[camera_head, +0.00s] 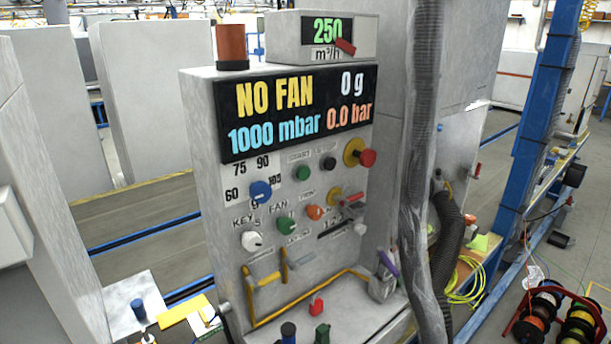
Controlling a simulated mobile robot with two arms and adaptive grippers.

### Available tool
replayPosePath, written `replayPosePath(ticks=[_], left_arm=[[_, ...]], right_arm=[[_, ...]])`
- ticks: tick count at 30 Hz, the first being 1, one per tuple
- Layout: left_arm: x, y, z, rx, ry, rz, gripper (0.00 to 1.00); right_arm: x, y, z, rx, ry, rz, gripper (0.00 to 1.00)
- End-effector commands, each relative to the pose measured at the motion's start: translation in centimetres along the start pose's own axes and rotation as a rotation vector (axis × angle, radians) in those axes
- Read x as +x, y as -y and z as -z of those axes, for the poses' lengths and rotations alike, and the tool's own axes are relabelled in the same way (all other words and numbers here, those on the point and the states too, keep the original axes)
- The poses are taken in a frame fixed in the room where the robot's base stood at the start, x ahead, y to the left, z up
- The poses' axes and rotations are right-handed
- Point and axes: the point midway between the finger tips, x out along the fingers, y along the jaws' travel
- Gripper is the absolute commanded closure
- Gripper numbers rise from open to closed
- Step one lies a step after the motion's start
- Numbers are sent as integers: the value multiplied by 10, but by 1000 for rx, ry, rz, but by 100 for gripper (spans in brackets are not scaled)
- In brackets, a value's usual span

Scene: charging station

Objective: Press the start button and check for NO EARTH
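The charging station's grey panel (209,200) faces me, tilted slightly in the picture. Its black display (295,122) reads NO FAN in yellow, 0 g in white, 1000 mbar in blue and 0.0 bar in orange. The words NO EARTH do not show on it. The green start button (302,173) is below the display, under a START label. A black button (329,163) is just to its right, and a red button on a yellow base (366,157) is farther right. Neither of my grippers is in view, and nothing covers the start button.
Below are a blue knob (260,190), a white key knob (252,241), a green fan knob (285,224) and an orange button (314,212). A thick grey hose (420,130) hangs right of the panel. A small box (325,36) on top reads 250. Cable reels (549,315) stand lower right.

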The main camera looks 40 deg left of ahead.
Motion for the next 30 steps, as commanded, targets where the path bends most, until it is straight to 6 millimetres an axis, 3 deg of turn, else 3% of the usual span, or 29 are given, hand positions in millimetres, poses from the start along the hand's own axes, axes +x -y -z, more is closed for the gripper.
replayPosePath(ticks=[2,12,30], left_arm=[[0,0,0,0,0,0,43],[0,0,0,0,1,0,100],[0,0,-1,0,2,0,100]], right_arm=[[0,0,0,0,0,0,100],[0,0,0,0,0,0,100],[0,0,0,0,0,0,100]])
